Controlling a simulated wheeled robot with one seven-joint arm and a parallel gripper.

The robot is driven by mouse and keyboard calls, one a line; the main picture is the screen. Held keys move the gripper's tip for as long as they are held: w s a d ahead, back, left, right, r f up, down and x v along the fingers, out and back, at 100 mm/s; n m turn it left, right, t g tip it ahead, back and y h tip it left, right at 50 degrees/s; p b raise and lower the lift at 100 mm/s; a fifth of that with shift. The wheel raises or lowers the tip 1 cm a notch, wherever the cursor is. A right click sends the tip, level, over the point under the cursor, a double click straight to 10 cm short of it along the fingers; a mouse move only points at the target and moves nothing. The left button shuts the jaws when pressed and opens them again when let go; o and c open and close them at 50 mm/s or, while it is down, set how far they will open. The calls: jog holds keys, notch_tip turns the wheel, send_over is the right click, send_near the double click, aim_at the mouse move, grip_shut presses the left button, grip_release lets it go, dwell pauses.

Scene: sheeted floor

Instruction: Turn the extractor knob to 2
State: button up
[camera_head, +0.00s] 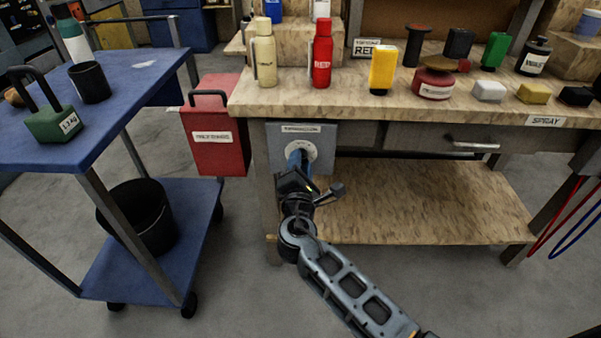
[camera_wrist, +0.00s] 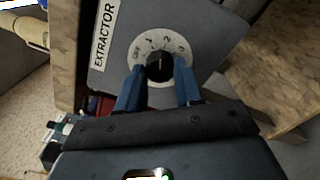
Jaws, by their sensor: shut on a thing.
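The black extractor knob (camera_wrist: 159,66) sits at the centre of a white round dial (camera_wrist: 152,34) marked OFF, 1, 2 and 3. The dial is on a grey panel (camera_wrist: 121,62) labelled EXTRACTOR, which hangs under the workbench top in the head view (camera_head: 318,135). My gripper (camera_wrist: 160,76) has its two blue fingers on either side of the knob, shut on it; it also shows in the head view (camera_head: 298,160). The lower part of the dial is hidden behind the fingers and knob. Which number the knob points to is too small to tell for certain.
A red metal box (camera_head: 222,155) hangs left of the panel. A blue cart (camera_head: 130,75) stands at the left. The workbench (camera_head: 345,98) carries bottles and blocks above; its lower shelf (camera_head: 420,205) is clear.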

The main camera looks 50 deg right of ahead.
jog(key=shift+f+m+b, duration=0.1)
jog(key=shift+m+b, duration=0.7)
jog(key=shift+m, duration=0.3)
jog(key=o, duration=1)
jog(key=shift+o, duration=0.2)
jog(key=v, duration=0.8)
